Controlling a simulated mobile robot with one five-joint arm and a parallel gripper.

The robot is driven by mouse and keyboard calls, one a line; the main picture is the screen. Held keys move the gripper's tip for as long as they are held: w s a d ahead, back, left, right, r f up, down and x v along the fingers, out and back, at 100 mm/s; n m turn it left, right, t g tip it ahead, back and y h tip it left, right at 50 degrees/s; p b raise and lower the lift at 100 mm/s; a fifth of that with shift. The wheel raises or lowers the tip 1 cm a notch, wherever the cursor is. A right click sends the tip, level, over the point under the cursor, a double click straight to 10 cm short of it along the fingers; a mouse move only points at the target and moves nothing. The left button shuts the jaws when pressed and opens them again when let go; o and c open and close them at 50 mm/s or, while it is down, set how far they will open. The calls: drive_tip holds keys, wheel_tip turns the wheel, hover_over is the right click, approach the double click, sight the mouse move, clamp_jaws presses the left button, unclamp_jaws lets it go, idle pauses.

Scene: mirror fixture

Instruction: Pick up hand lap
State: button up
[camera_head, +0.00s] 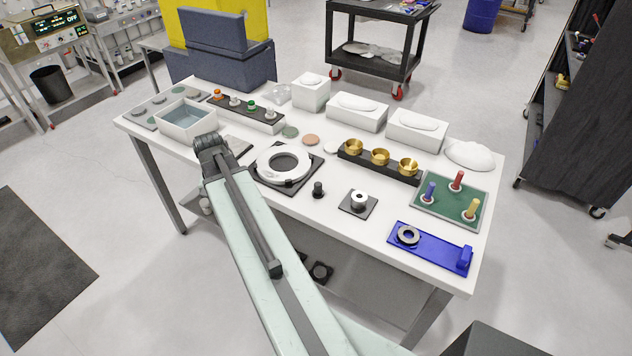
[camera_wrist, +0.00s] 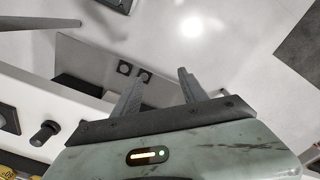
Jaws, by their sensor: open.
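A small black knob-like piece (camera_head: 318,190) stands upright on the white table, in front of the black plate with the white ring. It may be the hand lap, but I cannot be sure. A similar black knob (camera_wrist: 45,133) shows at the lower left of the wrist view. My gripper (camera_wrist: 160,77) is open, with nothing between its two grey fingers. In the wrist view the fingers lie over the background of shelf and floor, apart from the knob. In the head view my arm reaches to the table's near left side, and the fingers are hidden.
The table (camera_head: 370,225) is crowded. A white ring (camera_head: 268,165) on a black plate, a small spool on a square plate (camera_head: 358,205), brass cups (camera_head: 380,157), a green peg board (camera_head: 425,206) and a blue fixture (camera_head: 435,250) surround the knob. A lower shelf (camera_head: 350,285) holds dark square pieces.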

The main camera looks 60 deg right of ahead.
drive_tip(key=s+d+r+m+p, duration=0.2)
drive_tip(key=s+d+r+m, duration=0.15)
drive_tip(key=d, duration=0.35)
drive_tip(key=s+d+r+m+p, duration=0.1)
drive_tip(key=s+d+r+m, duration=0.15)
drive_tip(key=s+d, duration=0.4)
drive_tip(key=r+m+p, duration=0.1)
drive_tip(key=m+p, duration=0.1)
drive_tip(key=m, duration=0.3)
hover_over(318, 184)
drive_tip(key=shift+w+d+r, duration=0.1)
drive_tip(key=shift+d+r, duration=0.05)
drive_tip(key=shift+r, duration=0.05)
wheel_tip(318, 184, down, 8)
drive_tip(key=b, duration=0.8)
drive_tip(key=shift+f, duration=0.15)
drive_tip(key=shift+r, duration=0.2)
clamp_jaws()
